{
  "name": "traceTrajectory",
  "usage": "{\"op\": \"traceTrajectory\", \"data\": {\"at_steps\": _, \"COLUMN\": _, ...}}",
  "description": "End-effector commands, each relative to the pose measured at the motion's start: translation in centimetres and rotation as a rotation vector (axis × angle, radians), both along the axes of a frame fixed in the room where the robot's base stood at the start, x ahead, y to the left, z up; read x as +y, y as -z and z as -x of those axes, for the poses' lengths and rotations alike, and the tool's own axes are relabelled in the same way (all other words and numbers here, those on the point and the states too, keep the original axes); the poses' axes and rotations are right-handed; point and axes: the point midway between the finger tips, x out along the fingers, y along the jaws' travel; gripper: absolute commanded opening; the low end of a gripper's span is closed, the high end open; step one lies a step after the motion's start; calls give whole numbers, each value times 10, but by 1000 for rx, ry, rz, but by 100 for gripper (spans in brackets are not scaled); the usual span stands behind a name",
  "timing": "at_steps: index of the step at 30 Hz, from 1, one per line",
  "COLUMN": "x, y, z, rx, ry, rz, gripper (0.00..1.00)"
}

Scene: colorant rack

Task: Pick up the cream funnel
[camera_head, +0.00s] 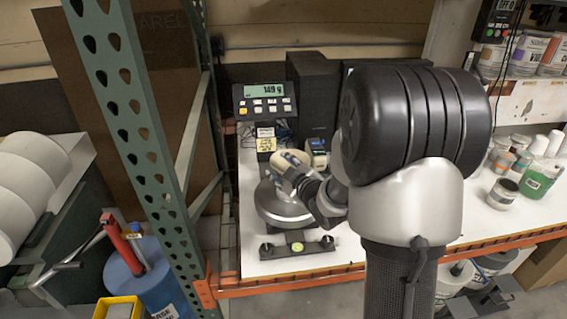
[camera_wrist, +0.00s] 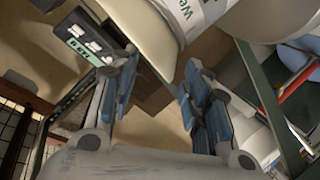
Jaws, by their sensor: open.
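A cream rounded piece (camera_head: 283,158), which looks like the cream funnel, shows above the round metal scale pan (camera_head: 284,207) in the head view. My gripper (camera_head: 297,163) is right at it and partly covers it. In the wrist view my gripper (camera_wrist: 160,72) is open, with its two blue-grey fingers apart. A smooth cream curved surface (camera_wrist: 140,30), likely the funnel, reaches down between the fingertips. I cannot tell whether either finger touches it. A white container (camera_wrist: 205,14) with printed lettering shows beyond it. The funnel's full shape is hidden.
The scale display (camera_head: 265,101) reads 149 g behind the pan. A black bar with a green bubble level (camera_head: 297,248) lies in front. A green perforated post (camera_head: 140,110) stands left. Paint jars (camera_head: 503,193) stand right. A blue drum (camera_head: 150,275) is on the floor side.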

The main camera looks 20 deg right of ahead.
Motion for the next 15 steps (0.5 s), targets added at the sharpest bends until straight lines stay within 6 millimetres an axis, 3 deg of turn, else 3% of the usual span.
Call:
{"op": "traceTrajectory", "data": {"at_steps": 7, "x": 0, "y": 1, "z": 1, "rx": 1, "ry": 1, "rz": 0, "gripper": 43}}
{"op": "traceTrajectory", "data": {"at_steps": 15, "x": 0, "y": 1, "z": 0, "rx": 1, "ry": 1, "rz": 0, "gripper": 25}}
